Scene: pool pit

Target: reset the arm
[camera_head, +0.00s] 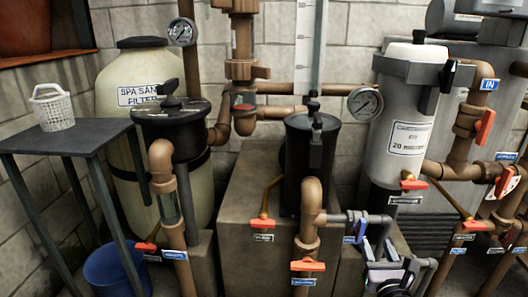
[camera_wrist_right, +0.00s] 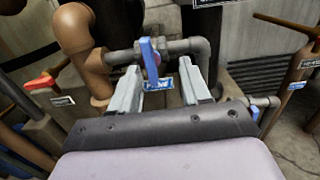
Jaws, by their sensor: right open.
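My right gripper (camera_head: 377,252) is low at the right of centre in the head view, close to a grey pipe with a blue valve handle (camera_head: 361,228). In the right wrist view my right gripper (camera_wrist_right: 158,68) is open, with its two fingers apart. The blue handle (camera_wrist_right: 150,56) and its blue tag (camera_wrist_right: 157,84) show between and beyond the fingers. The handle stands roughly upright on the grey pipe. I see nothing held; whether a finger touches the pipe or tag I cannot tell. My left gripper is not in view.
Brown pipes with orange-handled valves (camera_head: 308,266) stand close around the gripper. A black pump pot (camera_head: 312,155) and a grey cartridge filter (camera_head: 408,120) stand behind.

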